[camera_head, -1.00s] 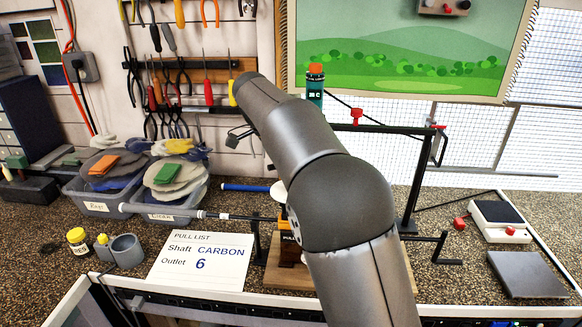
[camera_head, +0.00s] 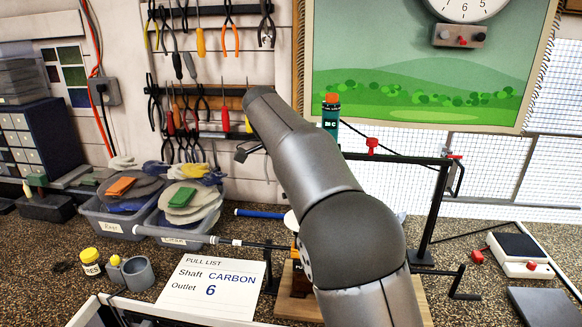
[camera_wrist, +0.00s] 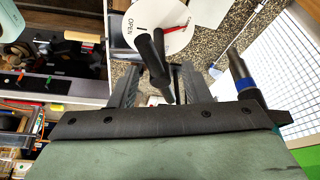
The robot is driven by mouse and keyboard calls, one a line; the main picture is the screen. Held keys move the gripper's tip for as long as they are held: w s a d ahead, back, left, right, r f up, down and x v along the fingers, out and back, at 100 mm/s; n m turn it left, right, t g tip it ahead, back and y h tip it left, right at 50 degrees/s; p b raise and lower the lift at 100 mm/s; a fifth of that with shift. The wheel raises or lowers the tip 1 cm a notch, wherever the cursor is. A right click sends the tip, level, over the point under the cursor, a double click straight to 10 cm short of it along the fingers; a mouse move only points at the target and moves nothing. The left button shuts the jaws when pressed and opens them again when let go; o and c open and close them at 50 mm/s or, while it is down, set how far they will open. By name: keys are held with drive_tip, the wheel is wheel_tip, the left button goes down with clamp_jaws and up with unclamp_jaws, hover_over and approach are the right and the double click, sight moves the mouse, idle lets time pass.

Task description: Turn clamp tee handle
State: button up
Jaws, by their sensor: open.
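The clamp tee handle (camera_wrist: 153,62) is a black bar in the wrist view, in front of a white round dial (camera_wrist: 147,33) marked OPEN with a red pointer (camera_wrist: 174,29). My gripper (camera_wrist: 158,76) is open, with a grey finger on each side of the handle's lower end. I cannot tell whether either finger touches it. In the head view my arm hides the gripper, the handle and most of the clamp; only an edge of the white dial (camera_head: 291,222) shows beside the arm.
A shaft (camera_head: 243,243) runs across the bench to the clamp's left. A pull list card (camera_head: 212,285) reads CARBON, outlet 6. A black stand (camera_head: 432,210) rises right of my arm. Tubs (camera_head: 110,221) of pads stand at left. In the wrist view a blue-banded rod (camera_wrist: 244,82) lies close right of my gripper.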

drive_tip(key=w+p+v, duration=0.1)
drive_tip(key=v, duration=0.7)
drive_tip(key=shift+s+r, duration=0.25)
drive_tip(key=shift+s, duration=0.3)
drive_tip(key=shift+a, duration=0.1)
drive_tip(key=s+d+f+n+y+b, duration=0.1)
drive_tip(key=s+d+f+n, duration=0.25)
drive_tip(key=d, duration=0.35)
drive_tip(key=s+d+f+n+y, duration=0.1)
drive_tip(key=s+d+f+n, duration=0.25)
drive_tip(key=d, duration=0.35)
drive_tip(key=s+d+f+n+y+b, duration=0.1)
drive_tip(key=s+d+f+n, duration=0.2)
drive_tip(key=s+f, duration=0.6)
drive_tip(key=s+d+f+n+y+b, duration=0.1)
drive_tip(key=s+d+f+n, duration=0.3)
drive_tip(key=s+f, duration=0.6)
drive_tip(key=s, duration=0.6)
drive_tip(key=shift+n, duration=0.4)
